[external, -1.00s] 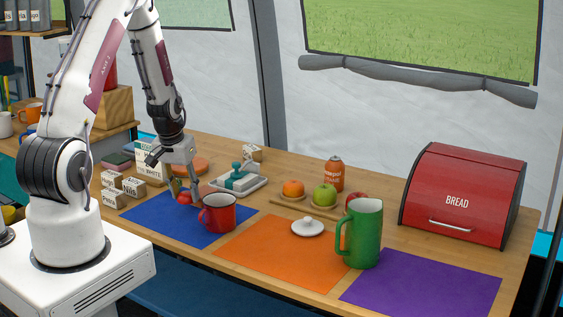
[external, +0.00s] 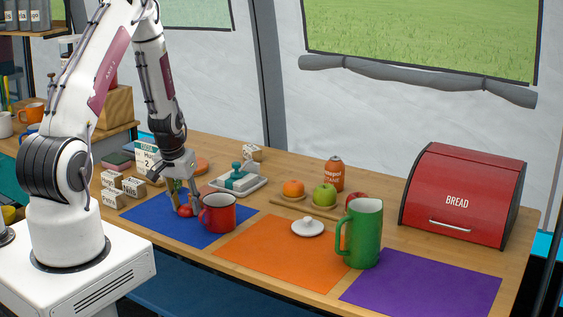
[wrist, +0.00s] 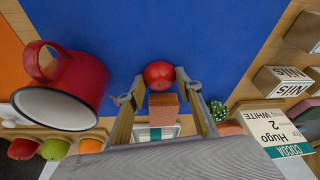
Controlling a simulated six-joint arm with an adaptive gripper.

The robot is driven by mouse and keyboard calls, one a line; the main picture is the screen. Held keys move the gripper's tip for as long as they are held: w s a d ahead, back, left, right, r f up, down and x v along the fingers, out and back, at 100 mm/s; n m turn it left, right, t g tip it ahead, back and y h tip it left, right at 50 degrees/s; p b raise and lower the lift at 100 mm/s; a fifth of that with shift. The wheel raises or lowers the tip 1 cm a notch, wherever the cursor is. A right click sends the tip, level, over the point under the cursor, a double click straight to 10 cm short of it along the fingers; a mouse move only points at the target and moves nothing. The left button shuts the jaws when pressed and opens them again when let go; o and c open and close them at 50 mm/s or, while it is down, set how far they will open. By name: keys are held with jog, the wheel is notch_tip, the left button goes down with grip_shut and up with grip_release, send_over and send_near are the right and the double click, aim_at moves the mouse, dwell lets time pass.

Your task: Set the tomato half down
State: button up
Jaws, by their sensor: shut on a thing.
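The tomato half (wrist: 158,74) is red and round and sits between my fingertips over the blue mat (wrist: 200,35). In the external view the tomato half (external: 185,211) is low over the blue mat (external: 150,212), left of the red mug. My gripper (external: 183,207) points down and is shut on it; its fingers also show in the wrist view (wrist: 158,90). I cannot tell whether the tomato half touches the mat. Its underside is hidden.
A red mug (external: 217,213) stands close to the right of my gripper.

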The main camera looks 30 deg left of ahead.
jog(key=o, duration=0.9)
jog(key=shift+f, duration=0.1)
jog(key=shift+o, duration=0.2)
jog(key=shift+r, duration=0.2)
jog(key=v, duration=1.2)
dwell(0.4)
jog(key=s+d+r+m+t, duration=0.1)
jog(key=s+d+r, duration=0.3)
jog(key=r, duration=0.4)
jog(key=s+d+r, duration=0.3)
jog(key=s+r, duration=0.1)
jog(key=r, duration=0.5)
jog(key=s+d+r+m, duration=0.1)
jog(key=s+d+r, duration=0.1)
jog(key=s, duration=0.5)
jog(key=s+d+r+t, duration=0.1)
jog(key=s+d+r, duration=0.2)
jog(key=s, duration=0.4)
jog(key=shift+r+m+t+h, duration=0.3)
jog(key=shift+r+m+h, duration=0.1)
jog(key=shift+r, duration=0.5)
